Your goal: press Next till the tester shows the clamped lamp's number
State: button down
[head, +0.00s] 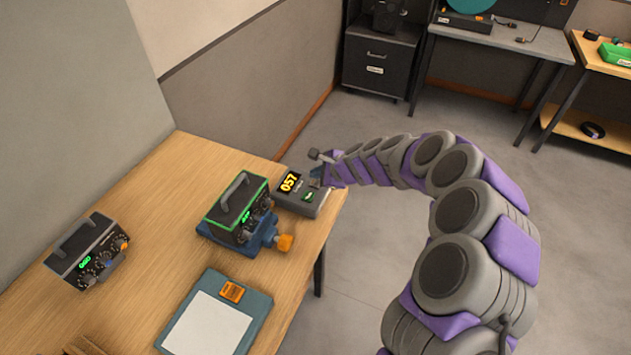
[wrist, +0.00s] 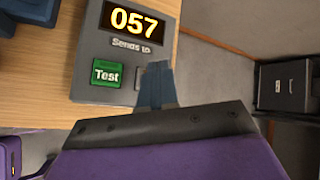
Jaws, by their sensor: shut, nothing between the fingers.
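The tester (head: 300,201) is a grey box near the table's far right corner. Its display (wrist: 134,22) reads 057 in yellow above the words "Sends to". A green Test button (wrist: 107,73) shows on its face; a grey button edge (wrist: 139,75) beside it is mostly hidden by my fingers. My gripper (wrist: 157,80) is shut and empty, its tips over the right part of the tester's face; I cannot tell whether they touch. In the head view my gripper (head: 318,172) is at the tester's right. The clamped lamp box (head: 237,204) has green lit edges; its small green digits are unreadable.
A blue clamp (head: 212,232) with an orange knob (head: 285,243) holds the lamp box. Another grey box (head: 88,250) with dials stands at left. A blue-grey clipboard-like panel (head: 258,305) lies in front. The wooden table's right edge is close to the tester.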

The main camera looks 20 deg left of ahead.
aim_at(318, 185)
jog(key=shift+r+p, duration=1.7)
jog(key=shift+r, duration=0.6)
